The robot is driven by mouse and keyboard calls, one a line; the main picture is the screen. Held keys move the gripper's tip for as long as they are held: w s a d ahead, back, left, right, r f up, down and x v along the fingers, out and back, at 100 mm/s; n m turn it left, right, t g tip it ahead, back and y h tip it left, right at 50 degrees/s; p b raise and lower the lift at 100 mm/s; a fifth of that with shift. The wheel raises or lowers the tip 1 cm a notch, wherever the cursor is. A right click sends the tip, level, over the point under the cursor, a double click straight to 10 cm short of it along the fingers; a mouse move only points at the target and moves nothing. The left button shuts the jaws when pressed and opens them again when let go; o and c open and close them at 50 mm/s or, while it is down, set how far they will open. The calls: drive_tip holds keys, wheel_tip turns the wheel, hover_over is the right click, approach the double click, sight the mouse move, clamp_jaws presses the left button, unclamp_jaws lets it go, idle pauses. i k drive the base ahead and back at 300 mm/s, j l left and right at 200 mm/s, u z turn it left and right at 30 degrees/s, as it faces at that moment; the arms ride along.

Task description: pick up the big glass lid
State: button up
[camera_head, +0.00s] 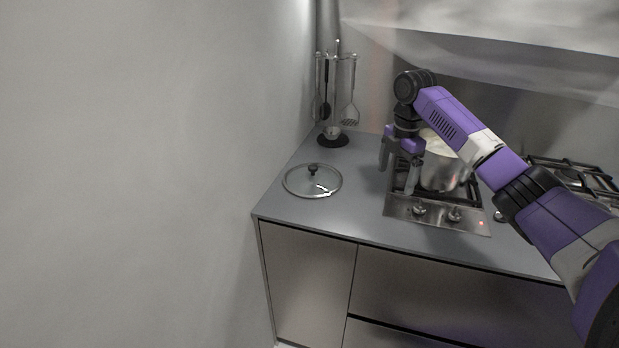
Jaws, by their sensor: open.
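The big glass lid (299,183) lies flat on the grey counter, left of the stove. It has a metal rim and a dark knob (313,169) in its middle. A small light-coloured item, or a glare, shows on its right part; I cannot tell which. My gripper (398,180) points down to the right of the lid, over the left edge of the stove. It is open and empty, apart from the lid, with a wide gap between its fingers.
A metal pot (439,174) stands on the stove (437,214), right behind my gripper and partly hidden by my arm. A utensil stand (333,141) with hanging tools is behind the lid. A wall borders the counter (350,205) at left. Counter between lid and stove is clear.

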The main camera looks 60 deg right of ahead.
sight(307, 180)
drive_tip(key=i, duration=0.95)
